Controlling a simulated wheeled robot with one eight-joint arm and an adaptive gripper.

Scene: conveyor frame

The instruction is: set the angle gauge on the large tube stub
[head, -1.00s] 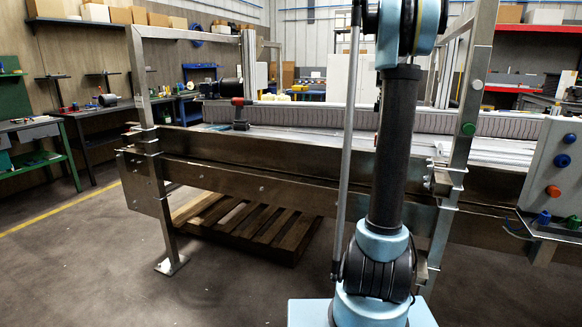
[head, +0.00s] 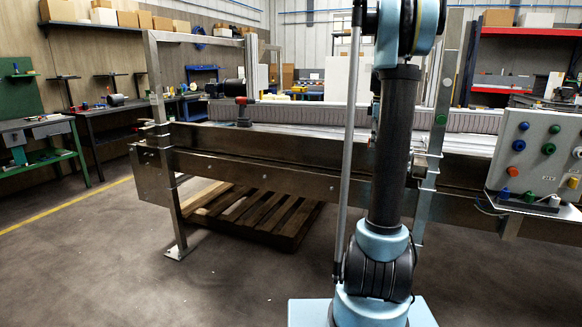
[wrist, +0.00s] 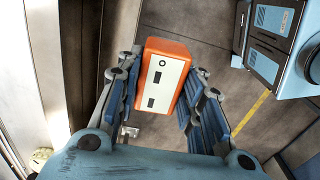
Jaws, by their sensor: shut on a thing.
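The angle gauge (wrist: 167,72) is an orange block with a white face bearing dark marks, seen in the wrist view. My gripper (wrist: 160,96) is shut on it, with the blue-grey fingers on its left and right sides. The gauge is held above the floor, apart from other surfaces as far as I can see. In the head view my arm rises out of the top of the picture, so gripper and gauge are out of that view. I cannot pick out the large tube stub with certainty in either view.
A steel conveyor frame (head: 250,173) with tall posts crosses the head view. A control box (head: 528,150) with coloured buttons stands at right, and a wooden pallet (head: 250,212) lies under the frame. Workbenches line the left wall. The floor (head: 90,270) in front is clear.

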